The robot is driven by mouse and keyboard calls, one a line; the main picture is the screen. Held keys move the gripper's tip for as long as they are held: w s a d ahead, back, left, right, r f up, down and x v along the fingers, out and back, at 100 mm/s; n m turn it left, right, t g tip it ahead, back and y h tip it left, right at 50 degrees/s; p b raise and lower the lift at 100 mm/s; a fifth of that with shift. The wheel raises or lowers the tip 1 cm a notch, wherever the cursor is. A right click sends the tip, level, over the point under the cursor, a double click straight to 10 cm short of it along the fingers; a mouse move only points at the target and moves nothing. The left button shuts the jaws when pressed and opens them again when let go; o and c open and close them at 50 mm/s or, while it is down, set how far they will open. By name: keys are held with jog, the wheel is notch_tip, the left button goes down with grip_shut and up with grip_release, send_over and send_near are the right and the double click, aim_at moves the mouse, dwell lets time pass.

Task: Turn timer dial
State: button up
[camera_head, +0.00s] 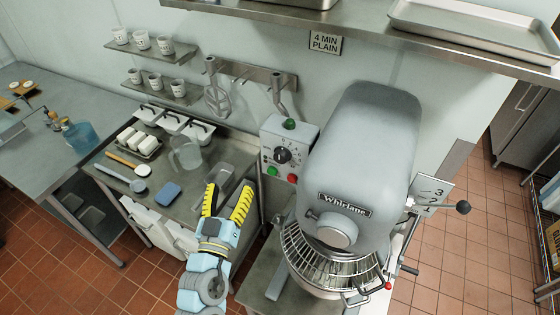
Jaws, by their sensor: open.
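The timer dial (283,155) is a round black knob with a pale pointer on a light control panel (306,133). The panel is on the left side of a large grey mixer (368,140) labelled Whirlane. A green button (290,124) is above the dial; a red button (292,178) and a green button (272,170) are below it. My gripper (228,194) has yellow and black fingers. It is open and empty, to the lower left of the panel and apart from the dial. The dial is unobstructed.
A sign reading "4 MIN PLAIN" (325,43) hangs above the mixer. Mixing attachments (217,100) hang on a wall rack. The mixer's wire guard (310,262) is at right.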

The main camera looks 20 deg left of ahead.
aim_at(279, 158)
jog(key=s+d+f+m+g+h+b, duration=0.1)
jog(key=s+d+m+g+h, duration=0.1)
jog(key=d+m+h, duration=0.3)
jog(key=w+p, duration=0.1)
jog(key=w, duration=0.4)
jog(key=w+d+p, duration=0.1)
jog(key=w+p, duration=0.1)
jog(key=w, duration=0.4)
jog(key=w+p, duration=0.1)
jog(key=w, duration=0.5)
jog(key=shift+d+r, duration=0.1)
jog(key=shift+d, duration=0.05)
jog(key=shift+w, duration=0.15)
jog(key=c, duration=1.2)
